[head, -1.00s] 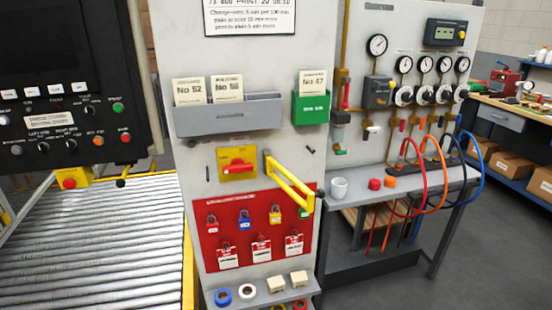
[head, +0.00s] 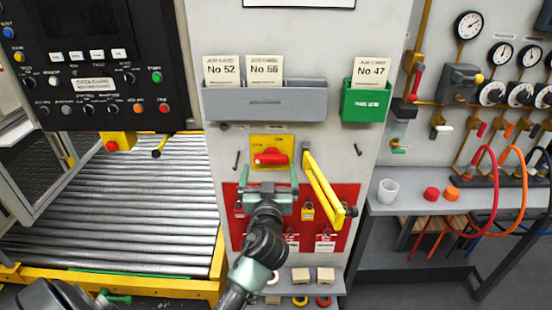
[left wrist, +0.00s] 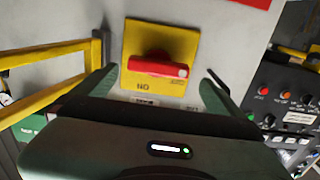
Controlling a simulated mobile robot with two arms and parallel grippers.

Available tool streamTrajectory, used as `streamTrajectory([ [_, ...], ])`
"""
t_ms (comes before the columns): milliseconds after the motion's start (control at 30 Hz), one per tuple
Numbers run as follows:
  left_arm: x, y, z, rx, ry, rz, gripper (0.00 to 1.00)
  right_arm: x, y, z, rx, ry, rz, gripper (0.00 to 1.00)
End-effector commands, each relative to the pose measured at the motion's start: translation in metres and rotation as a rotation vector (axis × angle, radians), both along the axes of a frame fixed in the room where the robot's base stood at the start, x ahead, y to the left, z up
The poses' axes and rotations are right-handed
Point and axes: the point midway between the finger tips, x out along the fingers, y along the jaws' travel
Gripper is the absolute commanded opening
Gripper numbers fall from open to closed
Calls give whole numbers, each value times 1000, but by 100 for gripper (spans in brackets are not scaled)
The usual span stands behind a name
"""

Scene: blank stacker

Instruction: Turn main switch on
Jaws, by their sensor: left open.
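The main switch is a red handle (head: 270,158) on a yellow plate (head: 272,143), set on the grey panel below the grey card holder. The handle lies roughly horizontal. In the left wrist view the red handle (left wrist: 158,69) and its yellow plate (left wrist: 184,42) are straight ahead. My left gripper (head: 268,178) is in front of the panel just below the switch. Its green fingers (left wrist: 155,85) are spread apart, one on each side of the handle, with nothing held between them. Contact with the handle cannot be told. My right gripper is not in view.
A yellow hinged bar (head: 323,185) sticks out just right of the switch. Behind my left gripper is a red board (head: 346,200) with padlocks and tags.

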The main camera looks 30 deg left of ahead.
Motion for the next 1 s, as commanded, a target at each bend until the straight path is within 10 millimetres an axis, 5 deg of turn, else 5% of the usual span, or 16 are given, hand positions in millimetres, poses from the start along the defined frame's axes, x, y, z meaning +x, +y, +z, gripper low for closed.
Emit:
streamTrajectory([
  [300, 36, 21, 1, 1, 2, -2, 100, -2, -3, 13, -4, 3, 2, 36],
  [633, 39, 23, -1, 0, 2, -2, 100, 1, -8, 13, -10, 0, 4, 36],
  [833, 39, 23, -1, 0, 2, -2, 46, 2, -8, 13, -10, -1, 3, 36],
  [1000, 39, 23, -1, 7, 6, -2, 46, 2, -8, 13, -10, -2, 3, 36],
])
